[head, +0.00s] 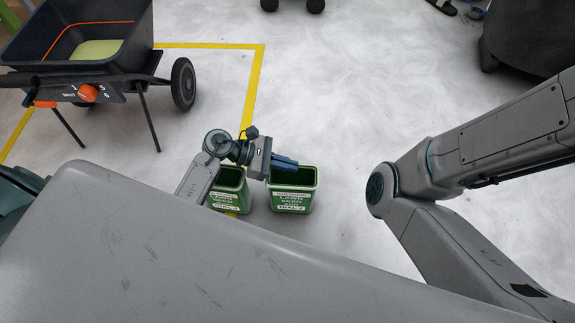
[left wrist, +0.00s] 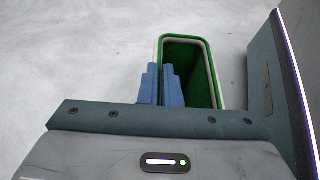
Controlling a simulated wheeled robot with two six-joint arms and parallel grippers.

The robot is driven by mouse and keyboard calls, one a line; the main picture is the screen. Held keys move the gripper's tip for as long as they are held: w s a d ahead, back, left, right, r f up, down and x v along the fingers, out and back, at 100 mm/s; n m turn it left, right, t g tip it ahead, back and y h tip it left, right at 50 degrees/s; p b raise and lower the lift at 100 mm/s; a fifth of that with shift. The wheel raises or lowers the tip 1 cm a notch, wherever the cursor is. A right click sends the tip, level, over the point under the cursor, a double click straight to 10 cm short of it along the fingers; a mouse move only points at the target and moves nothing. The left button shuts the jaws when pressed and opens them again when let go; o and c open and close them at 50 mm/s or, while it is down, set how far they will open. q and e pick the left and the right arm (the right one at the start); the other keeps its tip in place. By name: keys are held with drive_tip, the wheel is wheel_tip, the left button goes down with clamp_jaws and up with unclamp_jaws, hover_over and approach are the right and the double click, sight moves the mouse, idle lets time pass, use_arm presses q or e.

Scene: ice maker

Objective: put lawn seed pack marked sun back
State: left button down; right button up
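Two open-topped green packs stand side by side on the floor in the head view. The right pack (head: 292,196) has a white label reading "LAWN SEED"; its last lines are too small to read surely. The left pack (head: 230,187) is partly hidden by my left arm. My left gripper (head: 285,163) is at the right pack's top rim. In the left wrist view, the blue fingers (left wrist: 161,84) lie close together on either side of one wall of a green pack (left wrist: 211,78), seemingly shut on it. The pack's inside looks dark and empty. My right gripper is out of view.
A black spreader cart (head: 85,45) with wheels and thin legs stands at the upper left. A yellow line (head: 253,90) marks the floor. Clear pale floor (head: 330,90) lies beyond and right of the packs. A dark object (head: 530,35) stands at the upper right.

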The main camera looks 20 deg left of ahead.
use_arm(q)
drive_tip(key=shift+r, duration=0.1)
drive_tip(key=c, duration=1.6)
unclamp_jaws()
